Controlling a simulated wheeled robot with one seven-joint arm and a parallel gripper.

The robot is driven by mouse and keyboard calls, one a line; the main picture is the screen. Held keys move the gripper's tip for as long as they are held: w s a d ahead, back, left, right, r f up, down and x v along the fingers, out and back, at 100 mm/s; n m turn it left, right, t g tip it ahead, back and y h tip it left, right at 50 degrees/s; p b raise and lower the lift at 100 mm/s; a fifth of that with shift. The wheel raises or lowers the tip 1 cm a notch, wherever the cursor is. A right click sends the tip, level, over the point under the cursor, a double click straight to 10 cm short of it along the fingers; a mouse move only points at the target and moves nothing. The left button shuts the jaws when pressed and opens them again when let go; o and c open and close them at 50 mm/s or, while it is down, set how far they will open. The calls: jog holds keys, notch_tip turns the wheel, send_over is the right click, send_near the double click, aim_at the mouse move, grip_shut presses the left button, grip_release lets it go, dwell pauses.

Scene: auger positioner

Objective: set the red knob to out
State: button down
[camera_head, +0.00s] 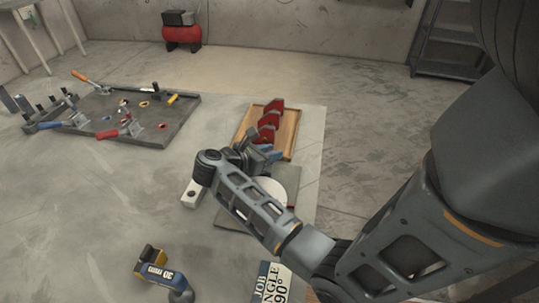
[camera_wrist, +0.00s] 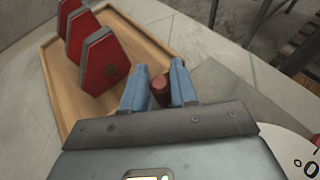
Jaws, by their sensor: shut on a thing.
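The dark red knob (camera_wrist: 160,88) shows in the wrist view between the two blue fingers of my gripper (camera_wrist: 159,86). The fingers are shut on it, one on each side. Only its rounded end shows; its lower part is hidden by the gripper body. In the head view my gripper (camera_head: 268,151) is at the near edge of the wooden tray, and I cannot make out the knob there. A white dial disc (camera_head: 288,178) lies partly behind my arm on a grey plate. Its edge, with dark markings, also shows in the wrist view (camera_wrist: 289,147).
Red angular blocks (camera_head: 268,121) stand on the wooden tray (camera_head: 288,130), close beyond my fingers. A dark fixture board (camera_head: 165,131) with clamps lies at the left.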

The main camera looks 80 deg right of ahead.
jog(key=shift+d+f+b, duration=0.15)
jog(key=shift+d+b, duration=0.15)
jog(key=shift+d, duration=0.2)
jog(key=shift+d+r, duration=0.15)
jog(key=shift+r, duration=0.05)
jog(key=c, duration=1)
grip_release()
jog(key=shift+d, duration=0.1)
jog(key=shift+o, duration=0.2)
jog(key=shift+b+v, duration=0.7)
jog(key=shift+v, duration=3.2)
jog(key=shift+s, duration=0.1)
